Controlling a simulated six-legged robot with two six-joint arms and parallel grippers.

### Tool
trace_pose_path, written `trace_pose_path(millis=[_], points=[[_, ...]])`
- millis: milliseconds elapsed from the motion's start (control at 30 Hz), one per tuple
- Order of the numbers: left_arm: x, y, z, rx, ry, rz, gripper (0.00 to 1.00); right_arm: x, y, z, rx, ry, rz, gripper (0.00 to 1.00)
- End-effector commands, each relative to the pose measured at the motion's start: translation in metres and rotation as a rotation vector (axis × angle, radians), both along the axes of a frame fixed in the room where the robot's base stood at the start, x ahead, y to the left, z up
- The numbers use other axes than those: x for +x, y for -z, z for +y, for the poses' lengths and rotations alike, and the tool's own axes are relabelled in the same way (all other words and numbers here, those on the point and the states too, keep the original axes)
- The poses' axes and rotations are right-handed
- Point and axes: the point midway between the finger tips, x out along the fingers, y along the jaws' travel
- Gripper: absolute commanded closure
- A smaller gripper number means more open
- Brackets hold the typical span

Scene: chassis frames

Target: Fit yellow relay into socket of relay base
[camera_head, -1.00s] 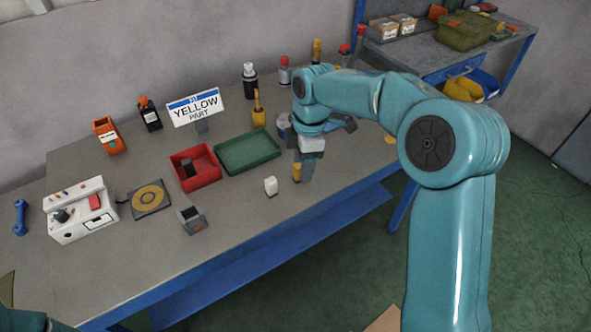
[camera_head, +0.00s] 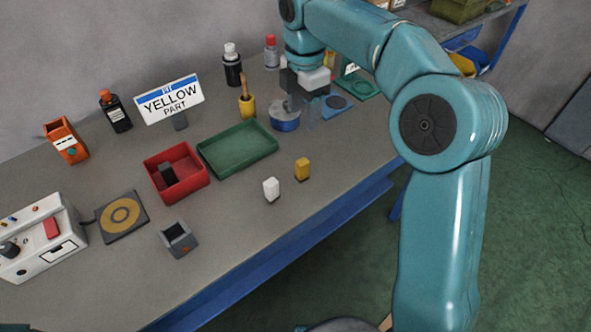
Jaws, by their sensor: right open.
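The yellow relay (camera_head: 302,169) stands upright on the grey bench, right of a white block (camera_head: 271,189) of similar shape. The relay base, a small grey block with an open socket (camera_head: 180,239), sits at the front left of the bench. Its socket looks empty. My right gripper (camera_head: 302,112) is open and empty, behind and apart from the yellow relay, by a round blue-sided container (camera_head: 285,122). The arm hides part of the bench's far end. My left gripper is not in view.
A red tray (camera_head: 197,188) with a dark block and an empty green tray (camera_head: 238,157) lie behind the relays. A sign (camera_head: 169,99) reads "FIT YELLOW PART". A white device (camera_head: 45,245) and a dark plate (camera_head: 121,217) are left.

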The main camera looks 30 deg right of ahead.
Motion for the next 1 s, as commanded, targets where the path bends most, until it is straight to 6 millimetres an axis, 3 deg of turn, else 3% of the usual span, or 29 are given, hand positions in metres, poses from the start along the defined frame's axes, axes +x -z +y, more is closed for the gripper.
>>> trace_pose_path(millis=[167, 500, 767, 1000], points=[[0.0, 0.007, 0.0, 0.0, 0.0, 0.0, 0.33, -0.005, 0.018, 0.0, 0.0, -0.001, 0.003, 0.44], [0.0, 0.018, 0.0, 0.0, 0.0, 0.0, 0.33, -0.01, 0.094, 0.0, 0.001, 0.0, 0.003, 0.44], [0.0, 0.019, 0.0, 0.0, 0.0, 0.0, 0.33, -0.009, 0.117, -0.001, 0.0, 0.0, 0.002, 0.44], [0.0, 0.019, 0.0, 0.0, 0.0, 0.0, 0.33, -0.007, 0.155, 0.002, 0.001, 0.001, 0.004, 0.44]])
